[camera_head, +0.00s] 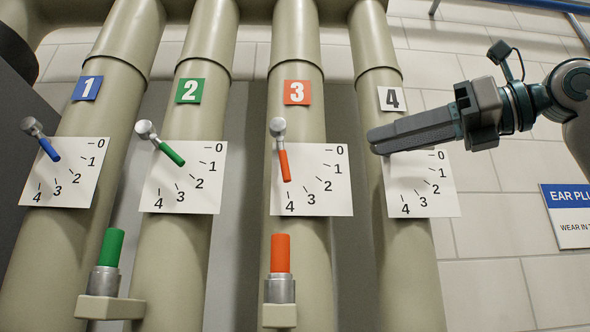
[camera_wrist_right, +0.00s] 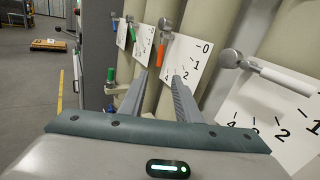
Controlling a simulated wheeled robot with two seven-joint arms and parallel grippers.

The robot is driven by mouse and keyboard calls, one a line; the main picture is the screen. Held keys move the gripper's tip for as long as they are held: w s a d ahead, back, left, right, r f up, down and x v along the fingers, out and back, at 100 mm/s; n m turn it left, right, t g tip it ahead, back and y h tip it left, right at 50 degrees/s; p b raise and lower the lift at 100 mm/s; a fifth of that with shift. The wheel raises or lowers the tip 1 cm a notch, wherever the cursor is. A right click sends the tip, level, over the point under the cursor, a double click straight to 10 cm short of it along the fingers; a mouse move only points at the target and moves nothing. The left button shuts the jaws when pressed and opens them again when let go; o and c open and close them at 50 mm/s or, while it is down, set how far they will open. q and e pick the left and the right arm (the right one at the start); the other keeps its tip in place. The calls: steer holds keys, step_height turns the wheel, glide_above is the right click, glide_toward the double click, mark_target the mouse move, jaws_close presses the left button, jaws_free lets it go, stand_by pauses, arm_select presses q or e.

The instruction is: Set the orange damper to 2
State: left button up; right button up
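The orange damper lever (camera_head: 284,165) hangs from a metal knob on pipe 3, beside a white dial plate (camera_head: 335,182) marked 0 to 4. It points almost straight down, in line with the 4. The lever also shows in the right wrist view (camera_wrist_right: 165,48), beyond the fingers. My right gripper (camera_head: 374,140) is in front of pipe 4, to the right of the orange lever and apart from it. In the right wrist view its two fingers (camera_wrist_right: 159,78) are spread with nothing between them. My left gripper is in neither view.
Blue (camera_head: 49,149) and green (camera_head: 172,153) levers are on pipes 1 and 2. A white lever (camera_wrist_right: 286,79) is on pipe 4, hidden in the head view. Below stand upright green (camera_head: 111,248) and orange (camera_head: 280,253) handles on brackets. Space between pipe 3's dial and my gripper is clear.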

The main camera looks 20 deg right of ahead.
mark_target(282, 154)
steer(key=shift+w, duration=0.15)
